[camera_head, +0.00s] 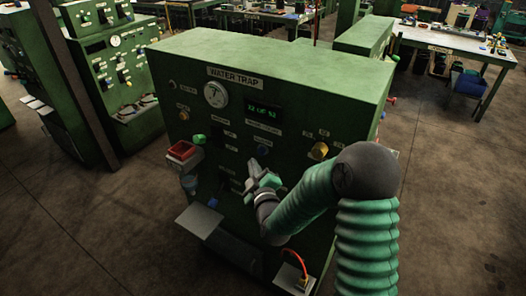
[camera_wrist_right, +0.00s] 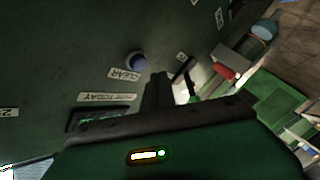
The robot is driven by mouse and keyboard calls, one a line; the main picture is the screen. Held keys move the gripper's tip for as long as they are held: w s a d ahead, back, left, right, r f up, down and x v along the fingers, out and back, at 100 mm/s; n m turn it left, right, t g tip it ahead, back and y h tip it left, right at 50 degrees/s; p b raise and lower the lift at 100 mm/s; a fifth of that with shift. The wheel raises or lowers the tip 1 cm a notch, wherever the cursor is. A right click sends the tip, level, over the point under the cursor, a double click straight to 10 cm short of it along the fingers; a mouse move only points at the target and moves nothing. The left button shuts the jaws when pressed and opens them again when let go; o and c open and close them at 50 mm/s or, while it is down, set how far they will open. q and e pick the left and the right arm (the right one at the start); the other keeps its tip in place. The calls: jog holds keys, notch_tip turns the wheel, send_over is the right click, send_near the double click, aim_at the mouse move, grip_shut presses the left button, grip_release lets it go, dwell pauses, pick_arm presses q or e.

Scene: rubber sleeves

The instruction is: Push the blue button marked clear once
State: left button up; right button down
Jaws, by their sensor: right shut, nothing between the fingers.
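The blue button (camera_head: 262,150) is on the front face of the green WATER TRAP machine (camera_head: 280,65). In the right wrist view the blue button (camera_wrist_right: 135,61) is round and stands out from the panel beside a label (camera_wrist_right: 124,75) reading CLEAR. My right gripper (camera_head: 254,168) is shut and empty, just below the button in the head view. In the right wrist view its dark fingers (camera_wrist_right: 166,90) are to the right of and below the button, apart from it in the picture. My left gripper is in neither view.
The panel also has a gauge (camera_head: 216,94), a display (camera_head: 263,112), a yellow knob (camera_head: 319,151), a red box (camera_head: 182,150) and another blue knob (camera_head: 212,203). A grey shelf (camera_head: 199,220) juts out low on the left.

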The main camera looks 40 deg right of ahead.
aim_at(262, 151)
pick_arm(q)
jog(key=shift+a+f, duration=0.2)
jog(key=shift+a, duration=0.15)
pick_arm(e)
jog(key=shift+w+d+r, duration=0.1)
jog(key=shift+w+d, duration=0.55)
jog(key=shift+d, duration=0.35)
dwell(0.4)
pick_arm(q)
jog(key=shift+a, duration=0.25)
pick_arm(e)
jog(key=shift+a+r, duration=0.1)
jog(key=shift+a, duration=0.2)
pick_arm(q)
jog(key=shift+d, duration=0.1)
pick_arm(e)
jog(key=shift+d, duration=0.15)
pick_arm(q)
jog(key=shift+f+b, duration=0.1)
jog(key=shift+b, duration=0.2)
pick_arm(e)
jog(key=shift+w+d, duration=0.1)
jog(key=shift+d, duration=0.35)
